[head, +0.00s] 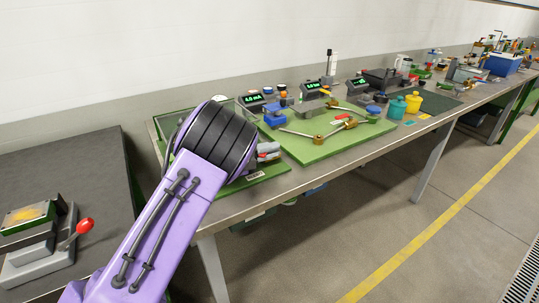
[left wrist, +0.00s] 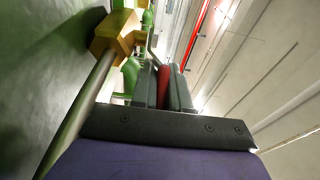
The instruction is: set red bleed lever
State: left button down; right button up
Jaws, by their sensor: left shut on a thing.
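My left gripper (head: 268,152) is low over the front left of the green board (head: 312,153), mostly hidden behind my purple arm in the head view. In the left wrist view its grey fingers (left wrist: 163,80) are closed on a red piece (left wrist: 164,88), which looks like the red lever's handle. Most of the lever and its pivot are hidden. A brass fitting (left wrist: 113,35) with a metal pipe (left wrist: 80,110) lies beside the fingers. In the head view, brass fittings (head: 318,139) and pipes sit on the board, with a small red part (head: 342,118) farther back. My right gripper is out of view.
Digital displays (head: 312,86), a blue part (head: 274,116) and yellow (head: 413,103) and teal (head: 397,107) containers stand on the long bench. A grey device with a red knob (head: 84,226) sits on a dark table at left. The floor at right is clear.

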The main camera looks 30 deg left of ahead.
pick_arm(q)
jog(key=shift+r, duration=0.1)
jog(key=c, duration=1.2)
grip_release()
jog(key=shift+a, duration=0.1)
